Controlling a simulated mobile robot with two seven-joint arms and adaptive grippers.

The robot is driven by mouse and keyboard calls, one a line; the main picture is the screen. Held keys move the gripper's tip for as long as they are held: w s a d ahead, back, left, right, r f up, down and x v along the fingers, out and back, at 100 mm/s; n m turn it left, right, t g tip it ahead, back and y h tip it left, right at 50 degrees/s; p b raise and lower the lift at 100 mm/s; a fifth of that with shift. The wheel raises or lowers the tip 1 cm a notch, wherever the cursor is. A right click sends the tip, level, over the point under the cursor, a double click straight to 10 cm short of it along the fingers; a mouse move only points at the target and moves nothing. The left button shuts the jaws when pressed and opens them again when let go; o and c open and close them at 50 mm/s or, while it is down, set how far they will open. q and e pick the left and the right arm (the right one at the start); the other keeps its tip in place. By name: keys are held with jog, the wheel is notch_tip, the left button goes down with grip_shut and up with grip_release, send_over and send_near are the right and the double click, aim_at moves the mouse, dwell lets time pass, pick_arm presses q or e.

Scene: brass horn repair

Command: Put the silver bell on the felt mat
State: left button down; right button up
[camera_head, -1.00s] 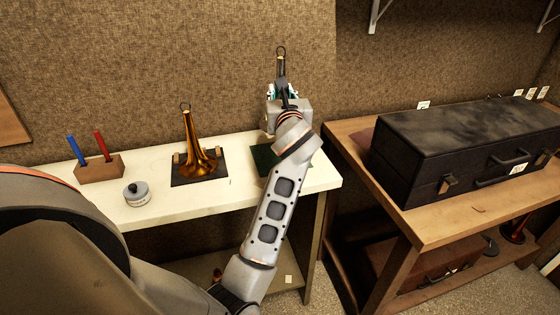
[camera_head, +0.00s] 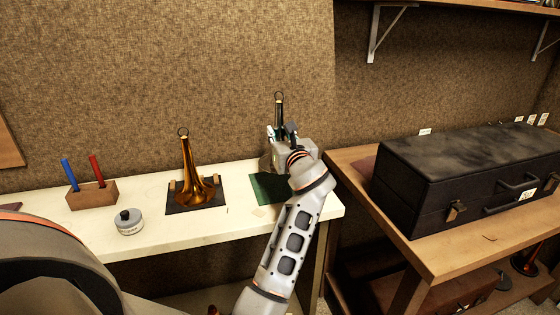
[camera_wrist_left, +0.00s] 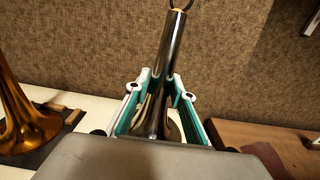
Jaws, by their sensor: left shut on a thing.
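The silver bell (camera_head: 279,108) stands upright in my left gripper (camera_head: 281,135), narrow end up with a ring on top. In the left wrist view, the dark, shiny bell (camera_wrist_left: 163,85) is between the green-lined fingers of my left gripper (camera_wrist_left: 160,97), which is shut on it. The green felt mat (camera_head: 266,188) lies at the right end of the white bench, partly covered by my left arm. The bell's lower end is mostly hidden by the gripper, so I cannot tell whether it touches the mat. My right gripper is not in view.
A brass bell (camera_head: 192,178) stands on a dark pad (camera_head: 182,208) left of the felt mat. A grey tin (camera_head: 128,222) and a wooden block (camera_head: 92,194) with blue and red sticks are farther left. A black case (camera_head: 460,175) is on the wooden table at right.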

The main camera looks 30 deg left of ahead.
aim_at(265, 162)
pick_arm(q)
notch_tip(265, 162, down, 2)
jog(key=shift+f, duration=0.25)
notch_tip(265, 162, down, 4)
jog(key=shift+f+b, duration=0.1)
jog(key=shift+b, duration=0.6)
jog(key=shift+f, duration=0.5)
jog(key=c, duration=1.7)
grip_release()
jog(key=shift+f, duration=0.1)
